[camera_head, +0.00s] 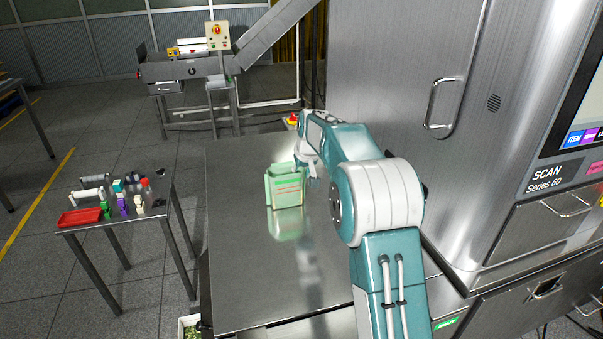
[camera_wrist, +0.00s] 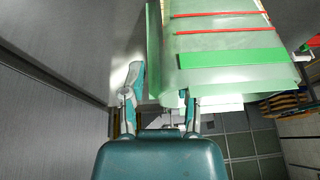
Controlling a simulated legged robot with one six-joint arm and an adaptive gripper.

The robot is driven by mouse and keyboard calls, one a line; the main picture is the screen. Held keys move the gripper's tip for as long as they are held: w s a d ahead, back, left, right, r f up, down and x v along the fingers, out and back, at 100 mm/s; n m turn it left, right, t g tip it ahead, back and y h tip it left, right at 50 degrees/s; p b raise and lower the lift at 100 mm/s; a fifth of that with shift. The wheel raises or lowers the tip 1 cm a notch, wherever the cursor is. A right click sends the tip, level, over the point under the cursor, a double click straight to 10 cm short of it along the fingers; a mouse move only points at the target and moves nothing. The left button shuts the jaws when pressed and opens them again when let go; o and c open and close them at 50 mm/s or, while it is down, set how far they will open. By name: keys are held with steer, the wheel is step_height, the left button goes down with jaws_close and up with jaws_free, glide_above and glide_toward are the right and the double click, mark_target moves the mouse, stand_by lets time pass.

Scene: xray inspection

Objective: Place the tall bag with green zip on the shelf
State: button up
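A pale green translucent bag (camera_head: 286,188) with red lines stands upright on the steel worktop. In the wrist view the bag (camera_wrist: 225,45) fills the upper right, with a brighter green strip across it. My gripper (camera_head: 309,172) is at the bag's right side in the head view. In the wrist view my gripper (camera_wrist: 160,85) has its fingers apart, with the bag's near edge between them. The left finger is clear of the bag; the right finger's tip is hidden by it. I cannot make out a shelf in either view.
The steel worktop (camera_head: 240,270) is mostly clear around the bag. A large steel scanner cabinet (camera_head: 400,80) stands close on the right. A small side table (camera_head: 155,205) with a red tray (camera_head: 80,217) and several small items is at the left. A conveyor (camera_head: 185,72) stands behind.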

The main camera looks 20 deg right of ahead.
steer(key=v, duration=1.2)
steer(key=shift+r, duration=0.2)
